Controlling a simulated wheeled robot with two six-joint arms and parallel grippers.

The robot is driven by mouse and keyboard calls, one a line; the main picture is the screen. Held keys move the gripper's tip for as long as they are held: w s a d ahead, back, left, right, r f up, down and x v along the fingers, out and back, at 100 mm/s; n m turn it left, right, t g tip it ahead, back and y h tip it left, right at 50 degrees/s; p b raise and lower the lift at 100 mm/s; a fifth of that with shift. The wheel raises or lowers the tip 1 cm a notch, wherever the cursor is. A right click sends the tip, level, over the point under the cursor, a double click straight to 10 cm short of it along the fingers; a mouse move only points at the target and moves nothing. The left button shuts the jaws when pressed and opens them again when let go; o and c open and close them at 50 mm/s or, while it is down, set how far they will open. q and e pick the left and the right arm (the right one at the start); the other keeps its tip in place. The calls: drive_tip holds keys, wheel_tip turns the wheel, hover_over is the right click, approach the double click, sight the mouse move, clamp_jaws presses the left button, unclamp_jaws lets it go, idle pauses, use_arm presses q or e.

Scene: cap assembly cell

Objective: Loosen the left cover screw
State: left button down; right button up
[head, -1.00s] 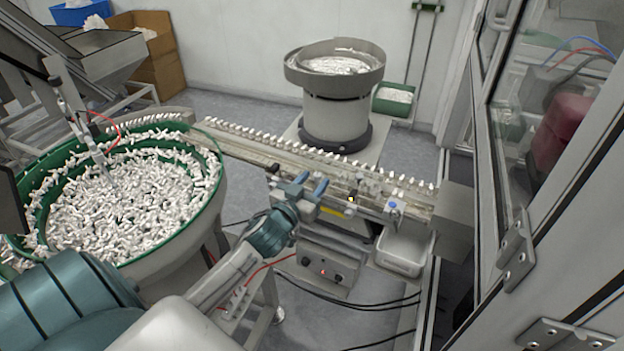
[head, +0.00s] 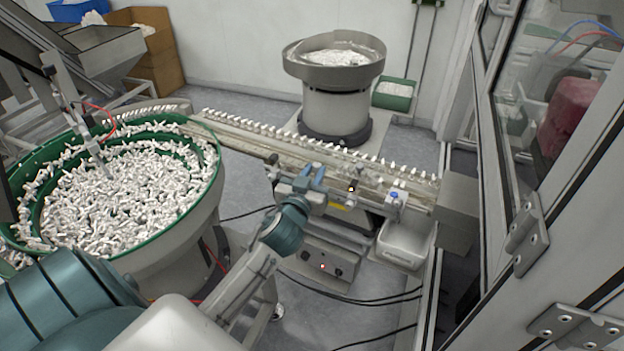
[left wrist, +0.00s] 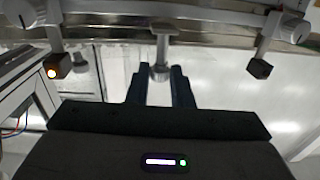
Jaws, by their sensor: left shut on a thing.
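The feed rail (head: 240,143) runs from the large green bowl to the right, with a row of white caps along it. My left gripper (head: 311,178) is at the near side of the rail, its blue fingers against the rail's front. In the left wrist view the fingers (left wrist: 160,92) stand on both sides of a grey metal cover screw (left wrist: 160,72) and are shut on it. The screw's head is partly hidden by the fingers in the head view. My right gripper is not in view.
A sensor block (left wrist: 57,68) with an orange light and a dark block (left wrist: 262,68) flank the fingers. A blue-topped fitting (head: 394,197) sits further right on the rail. A white bin (head: 405,244) hangs below. The green bowl (head: 170,262) is left of my arm.

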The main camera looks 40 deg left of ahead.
use_arm(q)
drive_tip(key=shift+w+d+n+g+y+b, duration=0.1)
drive_tip(key=shift+d+n+g+y+b, duration=0.1)
drive_tip(key=shift+n+g+y+b, duration=0.75)
drive_tip(key=shift+w+d+n+g+y+b, duration=0.15)
drive_tip(key=shift+n+g+y+b, duration=0.3)
drive_tip(key=shift+n+y+b, duration=0.95)
drive_tip(key=shift+m+y, duration=0.35)
drive_tip(key=shift+y, duration=0.1)
drive_tip(key=c, duration=1.3)
unclamp_jaws()
drive_tip(key=shift+s, duration=0.2)
drive_tip(key=shift+r, duration=0.1)
